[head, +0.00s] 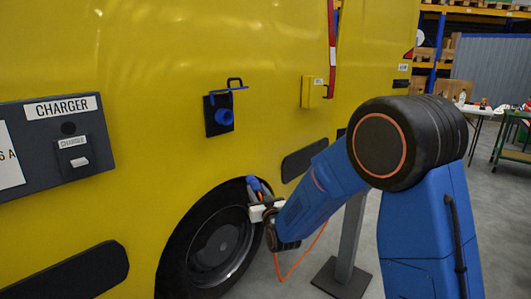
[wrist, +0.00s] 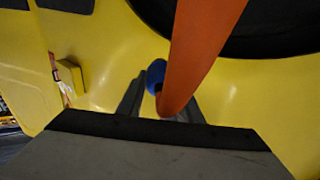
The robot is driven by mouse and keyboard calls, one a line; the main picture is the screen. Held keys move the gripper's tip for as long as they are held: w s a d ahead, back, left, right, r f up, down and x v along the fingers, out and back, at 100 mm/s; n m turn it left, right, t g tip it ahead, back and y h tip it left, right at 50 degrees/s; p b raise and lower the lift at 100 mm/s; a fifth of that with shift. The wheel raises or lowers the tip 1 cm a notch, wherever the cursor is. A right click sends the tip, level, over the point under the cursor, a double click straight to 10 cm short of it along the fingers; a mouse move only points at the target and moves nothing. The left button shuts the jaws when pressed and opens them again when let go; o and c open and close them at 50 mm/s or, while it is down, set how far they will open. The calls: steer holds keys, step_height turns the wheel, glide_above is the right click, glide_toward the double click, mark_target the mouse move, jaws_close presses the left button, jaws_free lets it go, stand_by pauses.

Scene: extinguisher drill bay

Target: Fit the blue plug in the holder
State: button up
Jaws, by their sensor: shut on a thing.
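The blue plug (head: 254,185) is in my gripper (head: 262,207), tilted, in front of the black wheel arch of the yellow vehicle. An orange cable (head: 294,268) hangs from it. In the wrist view the cable (wrist: 196,50) crosses between my fingers (wrist: 160,103) and hides most of the plug (wrist: 155,75). Higher on the yellow wall, apart from the plug, is a black plate with a round blue fitting (head: 223,117) and a blue flap above it. A small yellow box (head: 313,92) with an unreadable label is to its right. I cannot tell which of these is the holder.
A grey charger panel (head: 60,142) is on the wall at the left. A wheel (head: 212,248) is just left of my gripper. A grey post on a base plate (head: 341,278) stands on the floor behind my arm. Tables and shelves are at the far right.

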steer(key=w+d+f+m+h, duration=0.15)
steer(key=d+f+h, duration=0.25)
steer(key=d+f, duration=0.55)
steer(key=s+d+f+m+h, duration=0.1)
steer(key=d+f+m+h, duration=0.4)
steer(key=d, duration=0.7)
steer(key=w+d+f+m+h, duration=0.1)
steer(key=d+f+h, duration=0.2)
steer(key=d+f, duration=0.65)
steer(key=s+f+n+y, duration=0.1)
steer(key=f+y, duration=0.2)
steer(key=f, duration=0.3)
steer(key=s+d+f+n+t+y, duration=0.1)
steer(key=s+f+n+y, duration=0.1)
steer(key=f, duration=0.4)
steer(key=shift+s+y, duration=0.15)
steer(key=shift+y, duration=0.25)
